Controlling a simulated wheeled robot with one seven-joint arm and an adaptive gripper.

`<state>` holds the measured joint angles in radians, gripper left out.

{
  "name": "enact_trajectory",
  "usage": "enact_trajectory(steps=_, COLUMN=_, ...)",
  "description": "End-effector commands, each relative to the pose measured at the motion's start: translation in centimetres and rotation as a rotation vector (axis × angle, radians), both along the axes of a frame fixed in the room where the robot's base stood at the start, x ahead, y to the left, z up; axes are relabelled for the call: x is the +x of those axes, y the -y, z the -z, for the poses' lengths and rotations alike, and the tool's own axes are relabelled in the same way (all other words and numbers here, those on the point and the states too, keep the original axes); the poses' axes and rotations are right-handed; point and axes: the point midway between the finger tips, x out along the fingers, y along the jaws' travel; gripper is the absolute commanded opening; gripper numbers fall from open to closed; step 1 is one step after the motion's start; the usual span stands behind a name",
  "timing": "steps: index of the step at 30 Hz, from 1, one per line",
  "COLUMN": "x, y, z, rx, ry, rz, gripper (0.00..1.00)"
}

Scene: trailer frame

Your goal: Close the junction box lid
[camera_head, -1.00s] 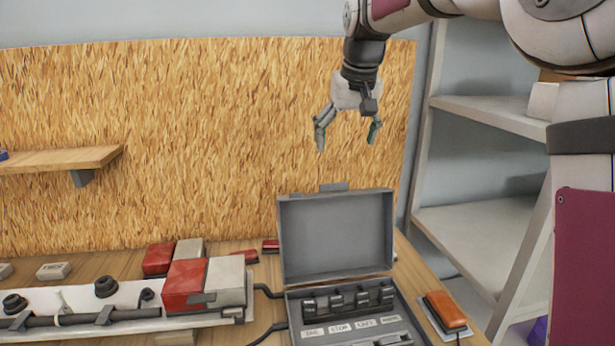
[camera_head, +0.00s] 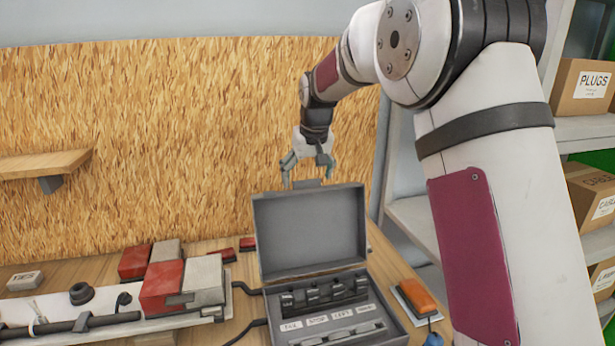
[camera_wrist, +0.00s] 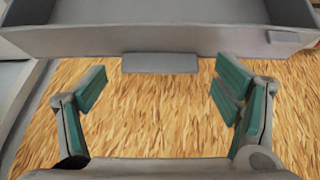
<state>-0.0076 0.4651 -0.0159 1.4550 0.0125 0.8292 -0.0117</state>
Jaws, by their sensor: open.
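The grey junction box (camera_head: 390,332) stands on the wooden bench with its lid (camera_head: 312,232) raised upright at the back. Inside the box are several black switches (camera_head: 325,292) and white labels. A small tab (camera_head: 308,184) sticks up from the lid's top edge. My gripper (camera_head: 307,180) is open and empty, at the lid's top edge, near the tab. In the wrist view, the tab (camera_wrist: 160,63) and the lid's edge (camera_wrist: 130,40) lie ahead of my open fingers (camera_wrist: 160,90), between and beyond the tips. Whether anything touches is unclear.
Red and grey blocks (camera_head: 165,285) on a rail stand left of the box. An orange-topped piece (camera_head: 418,295) lies to its right. Dark cables (camera_head: 247,325) run from the box's left side. A chipboard wall (camera_head: 180,130) rises behind, and shelves with cartons (camera_head: 585,85) stand right.

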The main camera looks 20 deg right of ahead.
Motion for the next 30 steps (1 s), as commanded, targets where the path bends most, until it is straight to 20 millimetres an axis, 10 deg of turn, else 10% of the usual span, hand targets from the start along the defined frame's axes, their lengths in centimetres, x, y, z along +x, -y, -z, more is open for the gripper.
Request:
enact_trajectory(steps=13, x=0.37, y=0.0, z=0.91, rx=0.0, ry=0.001, rz=0.0, gripper=0.81)
enact_trajectory(steps=22, x=0.34, y=0.01, z=0.98, rx=0.0, ry=-0.001, rz=-0.001, gripper=0.13)
enact_trajectory(steps=30, x=0.8, y=0.0, z=1.0, rx=0.0, ry=0.02, rz=-0.001, gripper=0.13)
